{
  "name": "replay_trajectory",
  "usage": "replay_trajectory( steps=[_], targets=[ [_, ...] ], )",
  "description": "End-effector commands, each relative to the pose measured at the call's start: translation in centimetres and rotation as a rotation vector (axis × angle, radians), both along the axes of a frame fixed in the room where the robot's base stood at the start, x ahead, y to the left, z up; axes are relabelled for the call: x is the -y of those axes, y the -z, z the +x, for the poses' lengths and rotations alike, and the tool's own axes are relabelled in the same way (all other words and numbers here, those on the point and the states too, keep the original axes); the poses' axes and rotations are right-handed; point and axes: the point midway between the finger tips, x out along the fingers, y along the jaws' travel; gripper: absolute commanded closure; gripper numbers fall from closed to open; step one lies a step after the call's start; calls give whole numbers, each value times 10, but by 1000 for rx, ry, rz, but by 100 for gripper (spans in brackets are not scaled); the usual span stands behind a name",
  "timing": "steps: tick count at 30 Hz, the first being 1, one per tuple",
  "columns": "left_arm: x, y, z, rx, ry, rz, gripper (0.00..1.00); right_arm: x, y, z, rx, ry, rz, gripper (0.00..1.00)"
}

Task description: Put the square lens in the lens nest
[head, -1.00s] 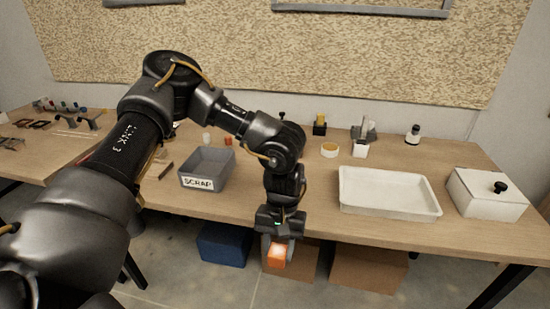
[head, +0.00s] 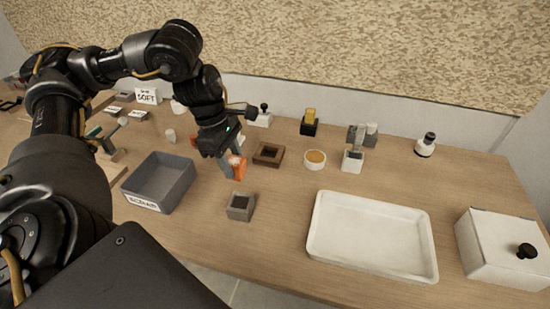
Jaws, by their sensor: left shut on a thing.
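My left gripper (head: 231,168) is shut on an orange block-like piece with a bright face (head: 239,168), probably the square lens. It holds the piece over the table, between the grey bin and a brown square frame. The gripper fingers hide part of the piece. The brown frame with a dark square recess (head: 268,154) lies just right of the gripper. A small grey block with a dark square recess (head: 240,206) stands in front of it. I cannot tell for sure which of these is the lens nest. Both recesses look empty. My right gripper is not in view.
A grey scrap bin (head: 160,182) stands left of the gripper. A white tray (head: 370,238) and a lidded white box (head: 503,250) stand at the right. A round amber-topped dish (head: 315,159) and a black-and-white bottle (head: 427,146) stand behind. Bare table lies around the grey block.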

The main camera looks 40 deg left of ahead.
Motion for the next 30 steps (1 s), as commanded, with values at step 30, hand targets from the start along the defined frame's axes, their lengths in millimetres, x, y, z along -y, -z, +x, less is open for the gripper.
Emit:
replay_trajectory(
  steps=[30],
  targets=[
    [32, 92, 127, -2, -25, -2, 90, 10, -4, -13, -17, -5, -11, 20]
  ],
)
